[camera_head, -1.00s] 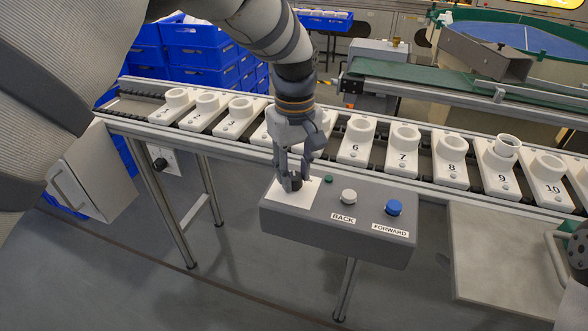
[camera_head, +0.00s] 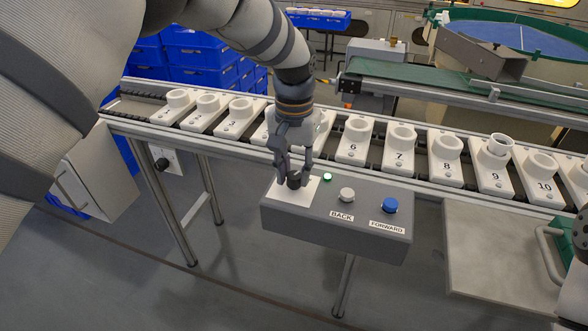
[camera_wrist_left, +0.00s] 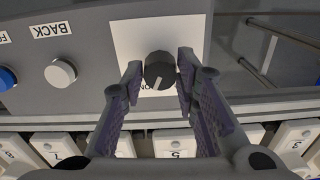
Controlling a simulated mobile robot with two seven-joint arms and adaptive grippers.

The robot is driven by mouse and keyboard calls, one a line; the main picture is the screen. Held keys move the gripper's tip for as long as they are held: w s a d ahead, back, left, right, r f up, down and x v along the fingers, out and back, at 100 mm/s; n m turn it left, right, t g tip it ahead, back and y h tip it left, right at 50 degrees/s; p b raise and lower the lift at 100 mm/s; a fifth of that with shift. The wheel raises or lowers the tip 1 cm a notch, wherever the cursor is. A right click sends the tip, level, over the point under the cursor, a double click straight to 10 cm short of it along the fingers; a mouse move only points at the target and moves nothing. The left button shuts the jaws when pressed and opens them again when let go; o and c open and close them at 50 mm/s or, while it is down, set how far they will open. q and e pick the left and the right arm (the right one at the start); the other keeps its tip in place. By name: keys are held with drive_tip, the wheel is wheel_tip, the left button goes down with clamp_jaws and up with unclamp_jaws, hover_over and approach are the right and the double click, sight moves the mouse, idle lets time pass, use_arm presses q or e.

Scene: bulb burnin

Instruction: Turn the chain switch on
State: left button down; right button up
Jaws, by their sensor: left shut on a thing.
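The chain switch is a dark round knob (camera_head: 293,181) with a pale pointer line, on a white plate (camera_head: 284,195) at the left end of the grey control box (camera_head: 335,222). In the left wrist view the knob (camera_wrist_left: 160,70) shows between the fingertips, its pointer slanting toward the partly hidden "ON" lettering. My left gripper (camera_head: 292,175) comes down from above and is shut on the knob. A small green lamp (camera_head: 327,177) beside the plate is lit.
The box also carries a white BACK button (camera_head: 346,195) and a blue FORWARD button (camera_head: 390,206). Behind it runs a conveyor with numbered white holders (camera_head: 400,145); holder 9 (camera_head: 494,165) bears a white ring-shaped piece. Blue crates (camera_head: 200,55) stand at the back left.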

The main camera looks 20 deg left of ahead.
sight(296, 176)
use_arm(q)
drive_tip(key=shift+f+m, duration=0.1)
drive_tip(key=shift+m, duration=0.8)
drive_tip(key=c, duration=1.2)
unclamp_jaws()
drive_tip(key=shift+c, duration=0.2)
drive_tip(key=shift+a, duration=0.15)
drive_tip(key=shift+w+r, duration=0.1)
drive_tip(key=shift+r, duration=0.3)
wheel_tip(296, 176, up, 11)
drive_tip(key=shift+d+r, duration=0.2)
drive_tip(key=shift+d, duration=0.1)
